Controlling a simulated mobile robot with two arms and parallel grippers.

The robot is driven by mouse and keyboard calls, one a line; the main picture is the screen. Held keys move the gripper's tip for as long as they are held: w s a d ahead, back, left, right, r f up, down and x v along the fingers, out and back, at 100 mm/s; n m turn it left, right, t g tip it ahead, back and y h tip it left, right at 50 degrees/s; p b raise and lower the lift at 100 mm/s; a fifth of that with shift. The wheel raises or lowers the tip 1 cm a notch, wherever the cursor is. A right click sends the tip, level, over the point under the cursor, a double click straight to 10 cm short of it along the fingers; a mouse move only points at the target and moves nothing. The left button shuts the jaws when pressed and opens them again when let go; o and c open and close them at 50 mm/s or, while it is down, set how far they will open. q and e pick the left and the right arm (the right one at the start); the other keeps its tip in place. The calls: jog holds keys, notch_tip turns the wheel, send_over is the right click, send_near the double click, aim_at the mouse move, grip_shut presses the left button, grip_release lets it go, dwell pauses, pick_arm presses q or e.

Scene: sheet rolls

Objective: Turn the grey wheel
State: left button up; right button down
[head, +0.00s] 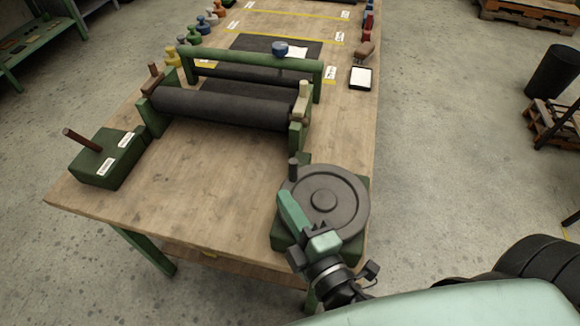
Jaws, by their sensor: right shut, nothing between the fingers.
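The grey wheel (345,197) lies flat on a green base at the front right corner of the wooden table. A dark upright handle (293,168) stands at its far left rim. My right gripper (291,205) is over the left part of the wheel, its green fingers pointing toward the handle. It is shut and looks empty, a little short of the handle. Whether it touches the wheel I cannot tell. My left gripper is not in view.
A roller press with a dark roller (225,107) stands behind the wheel. A green box (108,160) with a brown lever is at the table's front left. The wooden table (200,200) is bare between box and wheel. A white-topped tray (361,77) lies at the right edge.

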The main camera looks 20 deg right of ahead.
aim_at(291, 163)
jog(key=w+p, duration=0.1)
jog(key=w, duration=0.1)
jog(key=w+d+p, duration=0.1)
jog(key=w, duration=0.1)
jog(key=w+d+p, duration=0.1)
jog(key=w, duration=0.2)
jog(key=shift+f, duration=0.3)
jog(key=shift+d+f, duration=0.1)
jog(key=shift+d, duration=0.45)
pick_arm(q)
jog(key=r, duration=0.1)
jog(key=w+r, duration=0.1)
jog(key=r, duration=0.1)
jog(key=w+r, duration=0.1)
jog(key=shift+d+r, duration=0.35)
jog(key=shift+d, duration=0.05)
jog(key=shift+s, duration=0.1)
pick_arm(e)
jog(key=shift+w, duration=0.1)
jog(key=shift+w+d+f+m+h, duration=0.15)
jog(key=shift+w+d+m+h, duration=0.2)
jog(key=shift+d+m+h, duration=0.3)
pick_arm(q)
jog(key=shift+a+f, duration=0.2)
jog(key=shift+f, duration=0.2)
pick_arm(e)
jog(key=shift+a, duration=0.1)
